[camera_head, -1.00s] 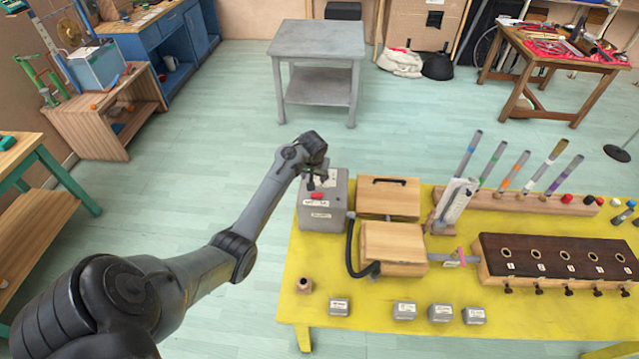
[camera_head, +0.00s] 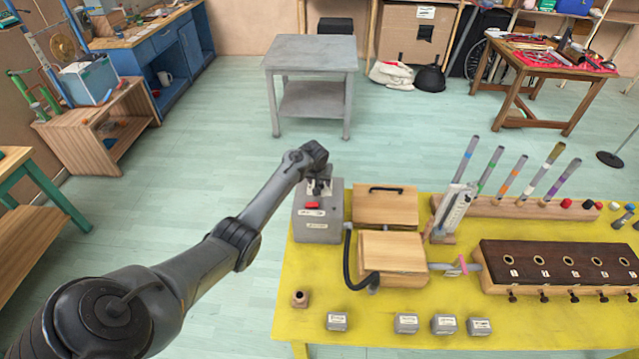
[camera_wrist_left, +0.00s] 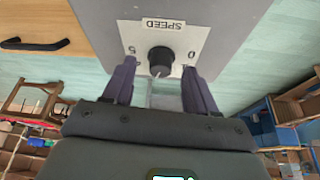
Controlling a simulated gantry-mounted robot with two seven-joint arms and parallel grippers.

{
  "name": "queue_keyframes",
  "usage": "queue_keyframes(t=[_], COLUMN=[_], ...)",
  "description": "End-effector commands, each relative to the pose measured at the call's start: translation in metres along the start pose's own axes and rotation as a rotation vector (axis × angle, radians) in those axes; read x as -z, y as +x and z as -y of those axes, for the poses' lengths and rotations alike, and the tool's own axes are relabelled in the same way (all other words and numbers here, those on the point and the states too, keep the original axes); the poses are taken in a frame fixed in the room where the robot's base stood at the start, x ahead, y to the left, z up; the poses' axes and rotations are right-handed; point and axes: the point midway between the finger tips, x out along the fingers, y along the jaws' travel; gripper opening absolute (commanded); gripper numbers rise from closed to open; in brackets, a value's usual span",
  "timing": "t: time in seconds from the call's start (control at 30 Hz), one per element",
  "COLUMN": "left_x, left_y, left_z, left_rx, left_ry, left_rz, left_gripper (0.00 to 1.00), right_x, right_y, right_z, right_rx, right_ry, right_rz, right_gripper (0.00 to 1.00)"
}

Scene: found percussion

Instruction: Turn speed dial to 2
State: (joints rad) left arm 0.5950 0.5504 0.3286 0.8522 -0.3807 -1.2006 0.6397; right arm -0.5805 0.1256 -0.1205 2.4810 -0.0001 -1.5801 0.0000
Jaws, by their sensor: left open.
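The grey control box (camera_head: 318,222) stands at the left back corner of the yellow table, with a red switch (camera_head: 312,205) on it. In the left wrist view its face carries a SPEED label (camera_wrist_left: 163,25) and a black dial (camera_wrist_left: 161,60) on a pale plate marked 5 and 0. The label appears upside down. My left gripper (camera_head: 320,187) is over the box top; in the wrist view its two open fingers (camera_wrist_left: 161,80) lie either side of the dial, with a gap to each side. Whether they reach down around it I cannot tell. My right gripper is not in view.
Right of the box are a wooden case with a black handle (camera_head: 385,205) and a wooden bellows box (camera_head: 393,252) with a black hose (camera_head: 349,262). Several small grey blocks (camera_head: 405,323) lie at the front of the yellow table (camera_head: 315,285). Floor left of it is clear.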

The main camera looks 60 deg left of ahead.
Motion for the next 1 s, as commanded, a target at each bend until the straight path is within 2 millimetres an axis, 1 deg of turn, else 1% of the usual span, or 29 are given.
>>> queue_keyframes(t=[0.03, 0.17, 0.47, 0.5, 0.57, 0.83, 1.0], left_x=[0.0, 0.0004, 0.0003, 0.0003, 0.0002, 0.0001, 0.0001], left_y=[0.0038, 0.0085, 0.0097, 0.0097, 0.0097, 0.0097, 0.0094], left_z=[0.0001, 0.0005, 0.0008, 0.0007, 0.0007, 0.0007, 0.0006], left_rx=[0.0, 0.0, 0.001, 0.001, 0.001, 0.001, 0.004], left_ry=[0.0, 0.0, 0.0, 0.0, 0.0, 0.0, -0.007], left_rz=[0.0, -0.001, -0.001, -0.001, -0.001, -0.001, 0.0], left_gripper=[0.57, 0.57, 0.57, 0.54, 0.45, 0.03, 0.03], right_x=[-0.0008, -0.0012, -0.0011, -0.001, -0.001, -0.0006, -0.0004], right_y=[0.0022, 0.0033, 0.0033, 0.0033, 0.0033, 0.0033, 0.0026], right_z=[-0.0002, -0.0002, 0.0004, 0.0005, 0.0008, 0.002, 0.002], right_rx=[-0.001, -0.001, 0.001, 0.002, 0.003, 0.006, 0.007], right_ry=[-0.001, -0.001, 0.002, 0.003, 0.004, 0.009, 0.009], right_rz=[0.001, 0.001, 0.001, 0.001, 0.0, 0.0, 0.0], right_gripper=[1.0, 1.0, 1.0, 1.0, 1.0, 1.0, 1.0])
